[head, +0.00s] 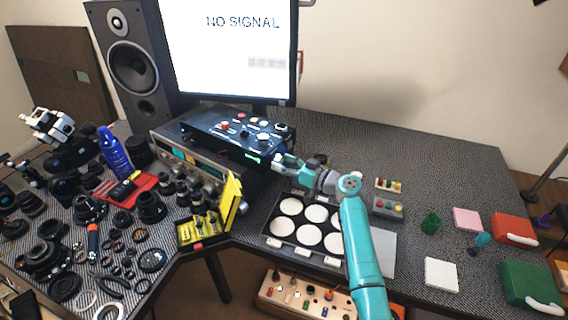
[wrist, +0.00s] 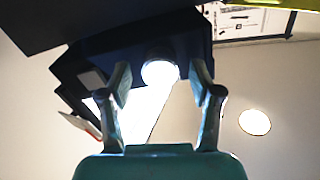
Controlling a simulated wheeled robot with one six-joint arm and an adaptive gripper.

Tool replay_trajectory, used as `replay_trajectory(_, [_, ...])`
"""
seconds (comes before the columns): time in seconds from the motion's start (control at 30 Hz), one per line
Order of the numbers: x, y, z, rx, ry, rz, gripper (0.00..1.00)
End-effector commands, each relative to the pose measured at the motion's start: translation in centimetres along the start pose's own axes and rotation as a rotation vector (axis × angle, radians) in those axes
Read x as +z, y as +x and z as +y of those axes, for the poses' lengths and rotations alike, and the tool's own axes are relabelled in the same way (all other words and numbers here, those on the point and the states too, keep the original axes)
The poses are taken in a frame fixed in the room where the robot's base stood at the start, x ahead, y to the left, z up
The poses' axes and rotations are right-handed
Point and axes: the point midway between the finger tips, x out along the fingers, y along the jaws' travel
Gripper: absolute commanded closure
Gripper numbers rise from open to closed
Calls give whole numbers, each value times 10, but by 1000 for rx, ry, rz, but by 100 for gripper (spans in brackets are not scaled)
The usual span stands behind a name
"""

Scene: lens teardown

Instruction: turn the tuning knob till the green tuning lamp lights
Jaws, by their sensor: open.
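A black box with knobs and buttons (head: 238,134) stands on the silver receiver; a small green glow (head: 252,158) shows on its front face. I cannot tell whether this is the tuning lamp or a display. My gripper (head: 277,161) is at the right end of the box's front. In the wrist view, a pale round knob (wrist: 160,69) lies between the tips of my open gripper (wrist: 161,84), with a gap visible on both sides. I take it for the tuning knob, but its label and pointer cannot be read.
The silver receiver (head: 178,154) is under the black box. A yellow open case (head: 205,228) and a tray with white discs (head: 272,228) lie in front. A monitor (head: 230,45) stands behind. Lenses and rings crowd the left; the table's back right is clear.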

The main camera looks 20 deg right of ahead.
Motion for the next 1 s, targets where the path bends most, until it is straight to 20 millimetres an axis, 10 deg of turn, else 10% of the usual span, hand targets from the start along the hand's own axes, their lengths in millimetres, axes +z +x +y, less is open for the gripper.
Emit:
replay_trajectory(0.27, [0, 1, 0, 0, 0, 0, 39])
replay_trajectory(0.5, [0, 1, 0, 0, 0, 0, 96])
replay_trajectory(1.0, [0, 1, 0, 1, -137, 0, 96])
